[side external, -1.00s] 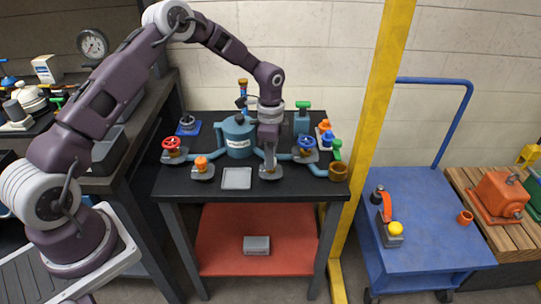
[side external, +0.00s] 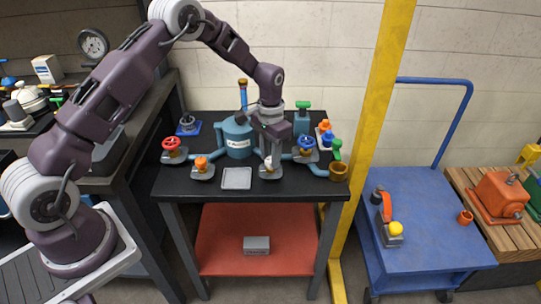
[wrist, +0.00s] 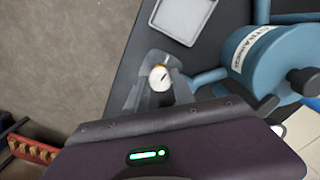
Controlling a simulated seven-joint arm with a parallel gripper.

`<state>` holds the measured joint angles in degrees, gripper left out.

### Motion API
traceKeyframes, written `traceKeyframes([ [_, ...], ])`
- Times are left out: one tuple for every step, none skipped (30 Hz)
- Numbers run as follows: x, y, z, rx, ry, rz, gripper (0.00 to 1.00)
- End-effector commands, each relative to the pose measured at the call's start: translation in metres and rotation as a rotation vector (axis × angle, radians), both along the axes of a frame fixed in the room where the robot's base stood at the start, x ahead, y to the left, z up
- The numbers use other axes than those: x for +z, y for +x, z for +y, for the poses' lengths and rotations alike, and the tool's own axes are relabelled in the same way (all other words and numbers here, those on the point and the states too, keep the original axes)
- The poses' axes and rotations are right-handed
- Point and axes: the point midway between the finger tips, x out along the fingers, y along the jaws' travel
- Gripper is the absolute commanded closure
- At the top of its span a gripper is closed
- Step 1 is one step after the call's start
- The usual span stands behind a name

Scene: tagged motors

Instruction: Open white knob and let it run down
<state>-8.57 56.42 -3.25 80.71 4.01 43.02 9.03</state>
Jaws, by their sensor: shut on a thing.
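The white knob (side external: 268,161) sits on a grey base at the front middle of the black bench. It also shows in the wrist view (wrist: 159,77), with a dark mark on its face. My gripper (side external: 269,157) points down over it, and its jaws are shut on the knob's sides. In the wrist view the gripper's fingers (wrist: 158,82) stand on either side of the knob. The blue tank (side external: 238,141) with a white label stands behind and to the left, with blue pipes running along the bench. No running liquid is visible.
A red valve (side external: 171,144), an orange knob (side external: 201,163) and a blue valve (side external: 306,143) flank the knob. A grey tray (side external: 236,179) lies to the front left. A brown cup (side external: 339,171) sits at the right edge. A yellow post (side external: 375,130) stands to the right.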

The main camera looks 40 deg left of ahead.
Motion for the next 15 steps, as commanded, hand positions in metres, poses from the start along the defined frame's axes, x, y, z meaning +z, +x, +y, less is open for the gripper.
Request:
traceKeyframes([
  [0.0009, 0.0015, -0.0008, 0.02, -0.001, -0.005, 1.0],
  [0.0009, 0.0015, -0.0007, 0.031, -0.001, -0.005, 1.0],
  [0.0009, 0.0016, -0.0005, 0.046, 0.0, -0.005, 1.0],
  [0.0009, 0.0016, -0.0003, 0.056, 0.0, -0.005, 1.0],
  [0.0009, 0.0016, -0.0002, 0.065, 0.0, -0.005, 1.0],
  [0.0008, 0.0016, -0.0001, 0.074, 0.0, -0.005, 1.0],
  [0.0009, 0.0017, -0.0002, 0.08, 0.0, -0.006, 1.0],
  [0.0009, 0.0017, -0.0003, 0.086, 0.0, -0.006, 1.0],
  [0.0009, 0.0017, -0.0003, 0.093, -0.001, -0.006, 1.0],
  [0.0009, 0.0017, -0.0004, 0.097, -0.001, -0.006, 1.0],
  [0.0009, 0.0018, -0.0004, 0.1, -0.001, -0.006, 1.0],
  [0.0009, 0.0018, -0.0004, 0.104, -0.001, -0.006, 1.0],
  [0.0009, 0.0018, -0.0005, 0.105, -0.001, -0.006, 1.0],
  [0.0009, 0.0018, -0.0005, 0.107, -0.001, -0.006, 1.0],
  [0.0009, 0.0018, -0.0005, 0.108, -0.001, -0.006, 1.0],
])
